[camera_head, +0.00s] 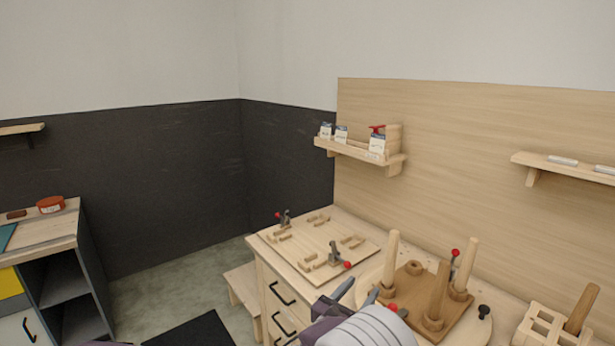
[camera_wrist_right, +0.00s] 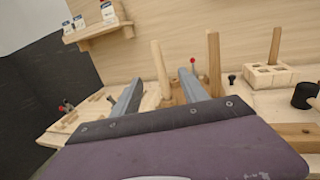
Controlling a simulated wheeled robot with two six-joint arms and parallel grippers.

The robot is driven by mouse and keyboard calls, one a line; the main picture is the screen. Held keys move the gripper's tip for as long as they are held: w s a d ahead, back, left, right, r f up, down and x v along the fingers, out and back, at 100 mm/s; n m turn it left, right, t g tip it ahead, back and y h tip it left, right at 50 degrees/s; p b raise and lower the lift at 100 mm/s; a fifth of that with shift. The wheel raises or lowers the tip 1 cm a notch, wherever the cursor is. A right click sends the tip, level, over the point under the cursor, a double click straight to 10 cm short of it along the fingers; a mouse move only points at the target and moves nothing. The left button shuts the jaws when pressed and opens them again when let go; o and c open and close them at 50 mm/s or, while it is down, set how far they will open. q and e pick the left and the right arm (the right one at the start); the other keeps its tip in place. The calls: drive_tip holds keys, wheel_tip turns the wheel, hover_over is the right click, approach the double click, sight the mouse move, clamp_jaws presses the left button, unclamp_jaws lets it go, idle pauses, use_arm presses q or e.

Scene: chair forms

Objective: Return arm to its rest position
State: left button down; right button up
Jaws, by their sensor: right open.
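My right gripper (camera_head: 357,291) is at the bottom centre of the head view, its two grey fingers apart with nothing between them. It is near the front edge of the workbench (camera_head: 300,288), just left of the chair form. The fingers also show in the right wrist view (camera_wrist_right: 162,88), spread and empty. The chair form is a wooden seat block (camera_head: 408,288) on a round board, with several upright wooden legs (camera_head: 466,262). One leg (camera_wrist_right: 160,68) stands just beyond the fingers in the wrist view. My left gripper is not visible.
A jig board (camera_head: 315,245) with red-tipped clamps lies on the bench's left part. A slotted wooden holder (camera_head: 543,325) with one leg stands at right. Shelves (camera_head: 362,153) hang on the back panel.

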drive_tip(key=s+d+r+m+g+h, duration=0.2)
drive_tip(key=d+m+g, duration=0.1)
drive_tip(key=d, duration=0.4)
drive_tip(key=s+d+r+m+g+h, duration=0.2)
drive_tip(key=d+m, duration=0.1)
drive_tip(key=d, duration=0.4)
drive_tip(key=s+d+f+m+g+y, duration=0.1)
drive_tip(key=s+d+f+m+g, duration=0.25)
drive_tip(key=s, duration=0.25)
drive_tip(key=s+d+f+m+g+y, duration=0.2)
drive_tip(key=s+d+m+g, duration=0.15)
drive_tip(key=s+d, duration=0.2)
drive_tip(key=s+a+f+m+g+y, duration=0.4)
drive_tip(key=s+a+f+m+y, duration=0.2)
drive_tip(key=s+f, duration=0.4)
drive_tip(key=a+f+m+t+y, duration=0.2)
drive_tip(key=a+m+y, duration=0.4)
drive_tip(key=a+m, duration=0.3)
drive_tip(key=a+f, duration=0.1)
drive_tip(key=a, duration=0.1)
drive_tip(key=shift+w+a+f+m+t, duration=0.15)
drive_tip(key=shift+w+a+m+t, duration=0.15)
drive_tip(key=shift+w+m+t, duration=0.1)
